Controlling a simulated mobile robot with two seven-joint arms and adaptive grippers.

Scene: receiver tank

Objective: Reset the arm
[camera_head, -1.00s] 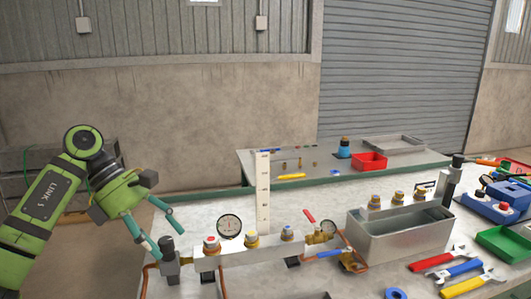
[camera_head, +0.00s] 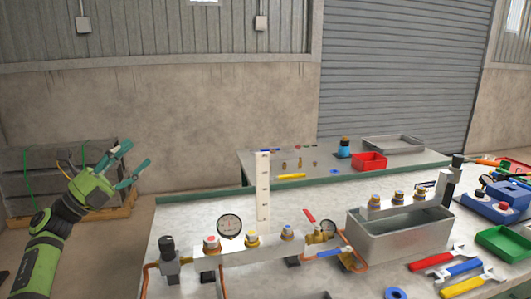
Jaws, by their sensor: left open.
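My left gripper (camera_head: 133,162) is open and empty. It is at the left of the head view, raised in front of the wall and clear of the table, with its teal fingers pointing up and to the right. My green left arm (camera_head: 50,245) comes in from the lower left. The manifold (camera_head: 265,248) with valves and a round gauge (camera_head: 230,227) stands on the table (camera_head: 330,200), to the right of my left gripper and apart from it. My right gripper is not in view.
A grey metal bin (camera_head: 400,238) stands right of the manifold. Red, blue and yellow wrenches (camera_head: 452,270) lie at the lower right, near a green tray (camera_head: 505,243). A back table holds a red bin (camera_head: 369,162). A dark stack on a pallet (camera_head: 30,170) is at the far left.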

